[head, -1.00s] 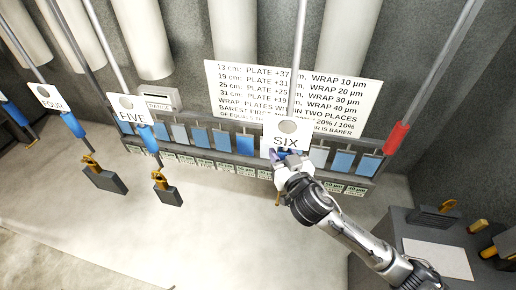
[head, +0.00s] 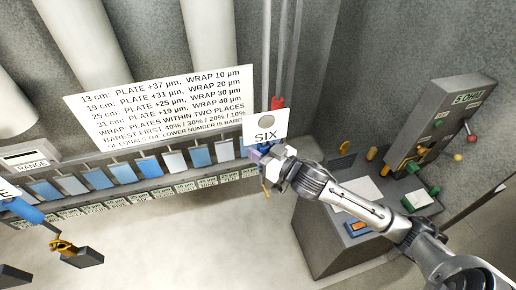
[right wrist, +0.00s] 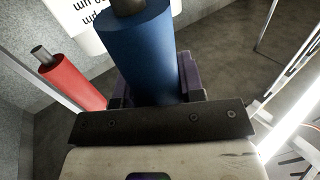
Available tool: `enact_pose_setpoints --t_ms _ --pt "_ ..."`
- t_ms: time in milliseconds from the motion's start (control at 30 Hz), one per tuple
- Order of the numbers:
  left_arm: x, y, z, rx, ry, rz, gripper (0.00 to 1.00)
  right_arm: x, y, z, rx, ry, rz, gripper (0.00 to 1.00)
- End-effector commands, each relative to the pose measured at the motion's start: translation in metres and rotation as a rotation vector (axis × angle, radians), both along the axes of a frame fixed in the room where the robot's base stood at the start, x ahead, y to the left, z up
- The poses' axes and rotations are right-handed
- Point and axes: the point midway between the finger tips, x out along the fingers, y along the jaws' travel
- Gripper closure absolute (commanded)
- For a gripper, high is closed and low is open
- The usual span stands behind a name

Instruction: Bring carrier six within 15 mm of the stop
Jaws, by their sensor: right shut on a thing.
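Carrier six hangs from a rod and bears a white plate marked SIX (head: 266,126). Its blue grip (right wrist: 138,50) stands large in the right wrist view. My right gripper (head: 264,154) is shut on that blue grip, just below the plate. Its dark purple jaws flank the grip in the right wrist view (right wrist: 153,90). The red stop (head: 277,103) shows on a rod just above the plate's right edge in the head view. In the right wrist view the red stop (right wrist: 72,80) is left of the blue grip, with a visible gap between them. My left gripper is out of view.
A printed sign (head: 165,108) is on the back wall above a row of blue and pale plates (head: 148,165). Carrier five's blue grip (head: 22,210) is at the left edge. A grey console (head: 335,235) with levers and buttons stands at right. The floor between is clear.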

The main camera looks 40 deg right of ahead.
Motion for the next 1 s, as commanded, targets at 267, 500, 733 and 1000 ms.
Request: enact_pose_setpoints --t_ms 267,500,733,1000 --pt "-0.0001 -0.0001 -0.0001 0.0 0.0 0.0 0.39 0.0005 -0.0009 -0.0015 0.0 0.003 0.0 1.0" --pt "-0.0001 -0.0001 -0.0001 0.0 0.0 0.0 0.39 0.0005 -0.0006 -0.0015 0.0 0.003 0.0 0.5" --pt "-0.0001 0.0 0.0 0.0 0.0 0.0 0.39 0.0004 -0.0002 -0.0009 0.0 0.002 0.001 0.39" --pt "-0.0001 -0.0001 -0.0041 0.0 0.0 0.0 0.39 -0.0083 -0.0013 -0.0027 0.001 0.002 0.002 0.39"
